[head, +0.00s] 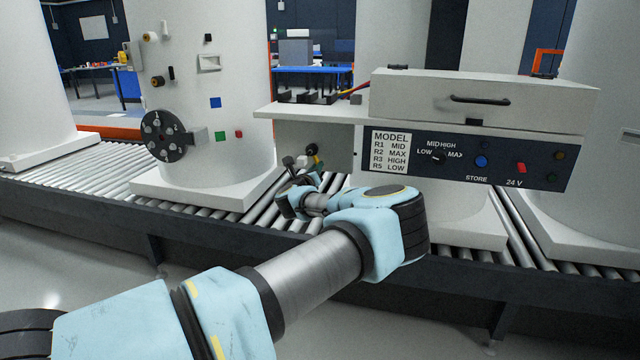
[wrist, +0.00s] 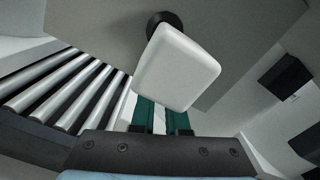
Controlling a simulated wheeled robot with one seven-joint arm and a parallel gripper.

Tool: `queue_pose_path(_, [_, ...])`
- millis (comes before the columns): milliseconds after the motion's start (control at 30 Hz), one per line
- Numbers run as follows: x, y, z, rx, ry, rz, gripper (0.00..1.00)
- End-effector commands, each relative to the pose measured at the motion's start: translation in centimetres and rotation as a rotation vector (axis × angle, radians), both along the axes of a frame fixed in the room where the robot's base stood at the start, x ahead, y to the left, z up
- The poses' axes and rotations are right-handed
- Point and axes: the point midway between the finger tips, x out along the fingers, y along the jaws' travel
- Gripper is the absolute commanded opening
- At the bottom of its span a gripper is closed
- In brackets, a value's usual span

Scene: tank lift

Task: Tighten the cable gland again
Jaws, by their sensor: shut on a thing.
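My gripper (wrist: 163,122) shows two green fingers in the wrist view, closed at a pale, rounded square block (wrist: 177,68). The block hides the fingertips. A dark round collar (wrist: 164,22) sits behind the block, against a grey panel (wrist: 105,25). I cannot tell for certain which of these is the cable gland. My wrist partly hides this spot.
The control box (head: 484,98) has a lid handle, a dial and a model label (head: 390,152). White tanks (head: 205,90) stand on a roller conveyor (head: 95,172). A black disc (head: 165,135) sticks out from the left tank. Dark blocks (wrist: 286,76) show at right in the wrist view.

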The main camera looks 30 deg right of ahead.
Motion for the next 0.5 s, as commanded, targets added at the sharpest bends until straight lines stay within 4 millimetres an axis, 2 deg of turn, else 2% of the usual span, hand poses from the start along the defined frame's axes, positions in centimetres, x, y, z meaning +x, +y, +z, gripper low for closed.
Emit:
queue_pose_path(33, [0.2,0.2,-1.1,0.034,-0.031,0.001,0.0])
queue_pose_path(67, [0.2,0.3,-1.2,0.055,-0.049,0.001,0.0])
queue_pose_path(500, [1.7,1.8,-1.3,0.35,-0.324,0.001,0.0])
